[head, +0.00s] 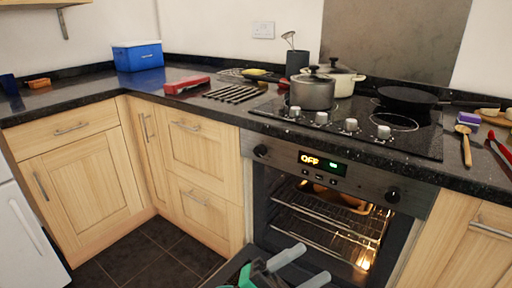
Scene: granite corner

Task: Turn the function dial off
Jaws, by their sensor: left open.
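The oven (325,215) is built in under the counter, with a steel control panel across its top. One black dial (260,151) is at the panel's left end and another black dial (393,194) at its right end. I cannot tell from their markings which is the function dial. The display (322,163) between them shows orange "OFF" letters and a small green readout. The oven's inside is lit. My left gripper (316,260) is open at the bottom edge, low in front of the oven and apart from both dials. My right gripper is not in view.
The oven door (284,262) seems lowered open, with wire racks (325,222) and a brown dish (340,199) inside. The hob above has several silver knobs (350,125), a lidded pot (312,92) and a frying pan (407,96). The floor (150,250) at left is clear.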

